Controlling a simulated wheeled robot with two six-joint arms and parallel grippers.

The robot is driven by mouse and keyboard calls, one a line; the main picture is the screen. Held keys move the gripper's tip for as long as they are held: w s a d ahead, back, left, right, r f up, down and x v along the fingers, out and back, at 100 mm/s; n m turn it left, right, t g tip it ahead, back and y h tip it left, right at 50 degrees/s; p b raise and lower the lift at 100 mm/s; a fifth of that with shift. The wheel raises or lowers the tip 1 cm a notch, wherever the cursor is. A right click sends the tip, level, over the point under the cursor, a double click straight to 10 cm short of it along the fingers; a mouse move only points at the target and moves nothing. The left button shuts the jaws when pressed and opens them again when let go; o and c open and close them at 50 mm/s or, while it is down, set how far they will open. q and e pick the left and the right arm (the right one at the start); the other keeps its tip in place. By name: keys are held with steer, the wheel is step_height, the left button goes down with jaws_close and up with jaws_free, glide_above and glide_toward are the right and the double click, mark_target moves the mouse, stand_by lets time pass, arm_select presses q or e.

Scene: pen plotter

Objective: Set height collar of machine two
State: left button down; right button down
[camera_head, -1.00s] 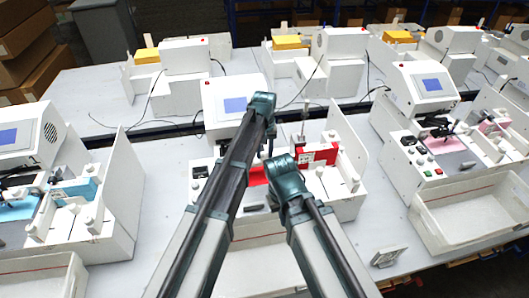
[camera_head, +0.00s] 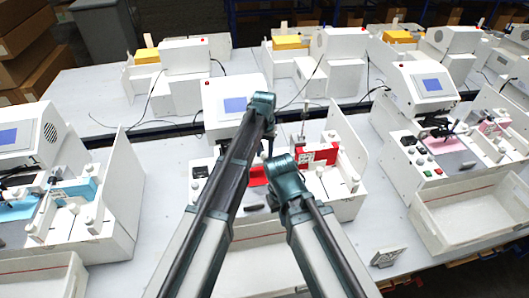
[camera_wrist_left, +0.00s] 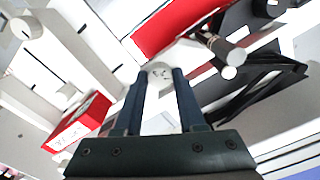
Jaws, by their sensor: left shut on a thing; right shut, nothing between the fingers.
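The middle machine with red parts, likely machine two, has a white housing with a blue screen (camera_head: 235,105) and a red block (camera_head: 318,157). My left gripper (camera_wrist_left: 160,76) is shut on a small white round piece (camera_wrist_left: 158,68), probably the height collar, seen between its fingertips in the left wrist view. In the head view its fingers are mostly hidden behind my arm. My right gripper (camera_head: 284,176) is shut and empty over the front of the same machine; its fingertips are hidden. The wrist view also shows the red plate (camera_wrist_left: 170,25) and a metal-and-black cylinder (camera_wrist_left: 220,48) close by.
Similar machines stand left, with a blue block (camera_head: 75,190), and right, with a pink plate (camera_head: 448,145). A white bin (camera_head: 470,208) sits in front of the right machine.

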mark_target(265, 155)
arm_select(q)
steer(key=c, duration=0.5)
jaws_free()
steer(key=shift+r, duration=0.15)
step_height(265, 155, up, 14)
steer(key=p, duration=1.3)
steer(key=shift+f+p, duration=0.25)
steer(key=shift+p, duration=0.15)
steer(key=s+a+f+b, duration=0.3)
steer(key=s+f+b, duration=0.8)
steer(key=s, duration=0.2)
steer(key=s+a+f+y+b, duration=0.1)
steer(key=s+a+f+b, duration=0.2)
steer(key=s+f+b, duration=0.9)
steer(key=shift+s, duration=1.15)
